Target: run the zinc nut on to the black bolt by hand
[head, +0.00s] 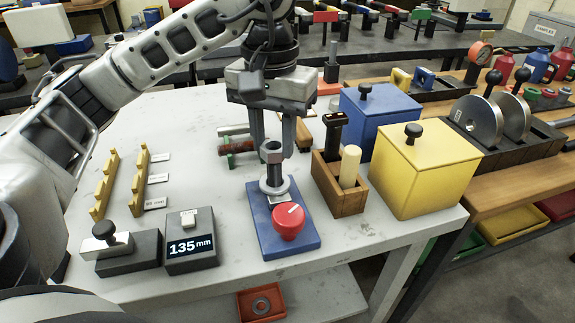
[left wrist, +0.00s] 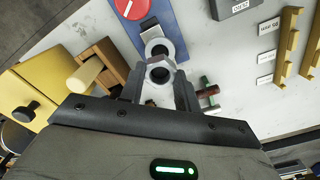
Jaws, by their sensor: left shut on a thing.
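My left gripper (head: 273,148) points down over the blue base and is shut on a grey hex nut (head: 271,151). The nut also shows between the fingers in the left wrist view (left wrist: 160,73), its hole dark. My right gripper is not in view.
A red knob (head: 289,221) sits on the front of the blue base. A wooden box (head: 345,200) with two handled tools, a yellow bin (head: 425,170) and a blue bin (head: 378,120) stand to the right. A 135 mm display (head: 191,247) and yellow racks (head: 105,185) are left.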

